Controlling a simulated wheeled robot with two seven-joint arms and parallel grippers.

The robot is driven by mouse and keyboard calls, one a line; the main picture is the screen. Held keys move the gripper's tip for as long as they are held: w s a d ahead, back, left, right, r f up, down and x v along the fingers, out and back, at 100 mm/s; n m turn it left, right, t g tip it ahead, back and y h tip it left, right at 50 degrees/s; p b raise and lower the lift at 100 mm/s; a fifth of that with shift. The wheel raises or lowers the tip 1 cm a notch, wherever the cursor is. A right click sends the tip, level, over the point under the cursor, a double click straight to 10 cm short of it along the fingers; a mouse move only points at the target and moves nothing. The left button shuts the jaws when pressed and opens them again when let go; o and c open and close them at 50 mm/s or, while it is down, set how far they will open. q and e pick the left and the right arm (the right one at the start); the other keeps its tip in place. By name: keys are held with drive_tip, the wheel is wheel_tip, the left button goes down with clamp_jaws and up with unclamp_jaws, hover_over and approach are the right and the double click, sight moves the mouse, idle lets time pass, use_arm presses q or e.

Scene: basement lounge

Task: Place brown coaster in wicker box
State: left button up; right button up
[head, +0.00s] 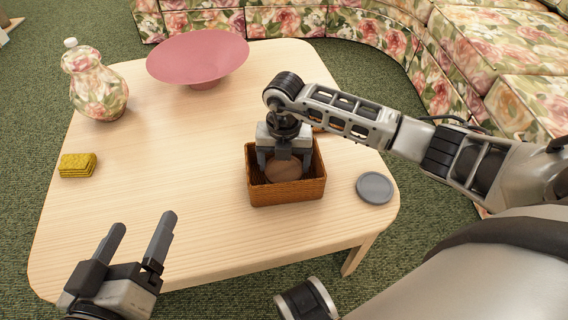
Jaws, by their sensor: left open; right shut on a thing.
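The wicker box (287,192) is a brown open-topped woven box near the right front of the table. The brown coaster (284,170) is a round disc seen inside the box opening, between the fingers of my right gripper (284,168). My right gripper points down into the box and is shut on the coaster. Whether the coaster touches the box floor is hard to tell. My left gripper (142,240) is open and empty at the table's front left edge, well apart from the box.
A grey round coaster (375,188) lies right of the box. A yellow stack (78,165) sits at the left, a floral vase (97,85) and a pink bowl (198,57) stand behind. The middle of the wooden table (170,150) is clear. A floral sofa (390,40) curves behind.

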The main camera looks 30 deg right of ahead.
sight(284, 166)
drive_tip(key=shift+r, duration=0.15)
drive_tip(key=shift+f+b, duration=0.3)
drive_tip(key=shift+f, duration=0.35)
drive_tip(key=o, duration=0.9)
use_arm(q)
drive_tip(key=shift+r, duration=0.1)
use_arm(e)
drive_tip(key=shift+r, duration=0.1)
drive_tip(key=shift+r, duration=0.25)
wheel_tip(284, 166, up, 3)
drive_tip(key=shift+f+p, duration=0.1)
drive_tip(key=shift+p, duration=0.8)
use_arm(q)
drive_tip(key=f+p, duration=0.1)
drive_tip(key=a+m+g+y+p, duration=0.1)
drive_tip(key=p, duration=0.1)
drive_tip(key=shift+s+a+f+g, duration=0.15)
drive_tip(key=shift+s+f+g, duration=0.1)
drive_tip(key=shift+f+g, duration=0.1)
use_arm(e)
wheel_tip(284, 166, up, 10)
drive_tip(key=shift+f, duration=0.1)
